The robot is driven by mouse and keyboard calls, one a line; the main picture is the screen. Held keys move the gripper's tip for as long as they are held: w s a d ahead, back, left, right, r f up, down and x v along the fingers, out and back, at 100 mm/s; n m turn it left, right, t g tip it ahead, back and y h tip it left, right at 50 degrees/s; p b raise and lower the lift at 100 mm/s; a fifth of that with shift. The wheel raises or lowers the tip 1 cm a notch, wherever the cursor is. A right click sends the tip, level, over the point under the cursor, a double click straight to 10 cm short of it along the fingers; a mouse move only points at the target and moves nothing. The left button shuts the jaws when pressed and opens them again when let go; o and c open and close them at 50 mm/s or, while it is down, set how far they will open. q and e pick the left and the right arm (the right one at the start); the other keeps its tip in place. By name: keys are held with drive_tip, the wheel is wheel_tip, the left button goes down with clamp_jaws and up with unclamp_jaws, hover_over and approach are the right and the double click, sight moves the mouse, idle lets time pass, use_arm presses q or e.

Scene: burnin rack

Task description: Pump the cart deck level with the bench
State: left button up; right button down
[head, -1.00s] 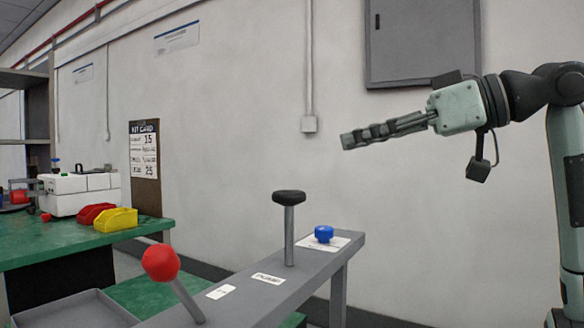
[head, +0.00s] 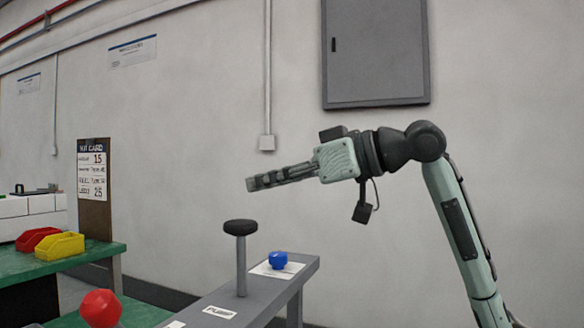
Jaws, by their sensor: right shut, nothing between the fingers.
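The pump handle (head: 241,257) stands upright on a grey cart rail (head: 262,300), a grey rod with a black knob on top, beside a label reading PUMP. A blue knob (head: 278,260) sits on a white plate farther along the rail. A red ball lever (head: 101,308) is at the lower left, partly cut off by the frame. The green bench (head: 100,258) is at the left. My right gripper (head: 250,184) is shut and empty, pointing left, in the air above the pump handle and apart from it. My left gripper is not in view.
On the bench are a red bin (head: 36,238), a yellow bin (head: 60,246) and white boxes (head: 30,212). A kit card board (head: 94,185) stands at its end. A grey wall cabinet (head: 374,52) hangs behind my right arm. The air around the gripper is clear.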

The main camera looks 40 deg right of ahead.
sight(254, 223)
drive_tip(key=shift+x, duration=1)
wheel_tip(254, 223, down, 3)
drive_tip(key=shift+r+b, duration=0.1)
drive_tip(key=shift+b, duration=0.25)
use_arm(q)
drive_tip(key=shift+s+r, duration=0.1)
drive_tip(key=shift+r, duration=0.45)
use_arm(e)
drive_tip(key=shift+s+f, duration=0.1)
drive_tip(key=shift+f, duration=0.5)
drive_tip(key=shift+f, duration=0.1)
